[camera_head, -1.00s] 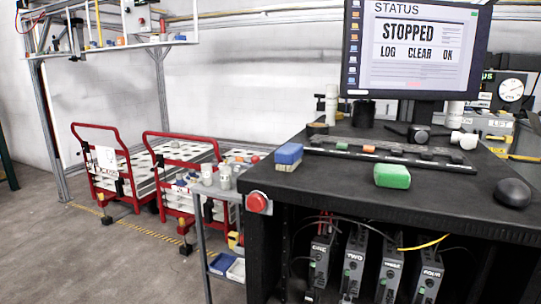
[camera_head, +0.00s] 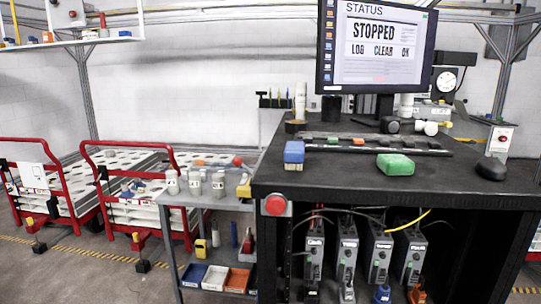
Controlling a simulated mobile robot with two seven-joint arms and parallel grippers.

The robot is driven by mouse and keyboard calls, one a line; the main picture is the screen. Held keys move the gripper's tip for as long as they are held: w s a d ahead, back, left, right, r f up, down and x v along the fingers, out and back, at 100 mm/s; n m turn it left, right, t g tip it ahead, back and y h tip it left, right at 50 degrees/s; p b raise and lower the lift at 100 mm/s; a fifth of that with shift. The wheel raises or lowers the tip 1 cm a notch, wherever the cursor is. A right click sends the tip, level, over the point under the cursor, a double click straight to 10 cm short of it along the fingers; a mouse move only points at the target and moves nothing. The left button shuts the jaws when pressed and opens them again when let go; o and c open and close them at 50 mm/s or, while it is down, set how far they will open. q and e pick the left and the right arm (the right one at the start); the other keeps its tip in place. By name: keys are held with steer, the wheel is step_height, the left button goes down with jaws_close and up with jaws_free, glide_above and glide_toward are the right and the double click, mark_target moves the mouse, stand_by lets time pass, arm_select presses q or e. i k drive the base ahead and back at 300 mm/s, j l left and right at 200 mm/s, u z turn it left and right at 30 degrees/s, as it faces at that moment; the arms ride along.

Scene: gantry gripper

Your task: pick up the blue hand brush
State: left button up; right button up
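A small blue block-shaped thing with a paler lower part (camera_head: 293,152), which looks like the blue hand brush, rests on the black workbench (camera_head: 330,182) near its left edge. Its bristles cannot be made out clearly. Neither of my grippers is in view.
A green block (camera_head: 395,165) and a black mouse (camera_head: 491,169) lie on the bench. A dark rail (camera_head: 400,149) and a monitor (camera_head: 375,45) stand behind. A red button (camera_head: 275,205) is on the bench's front left corner. A grey cart (camera_head: 215,199) with bottles stands left; red-handled trolleys (camera_head: 85,165) are beyond.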

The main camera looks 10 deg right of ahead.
mark_target(293, 158)
steer(key=j+z, duration=0.25)
steer(key=z, duration=0.2)
steer(key=j+z, duration=0.25)
steer(key=z, duration=0.15)
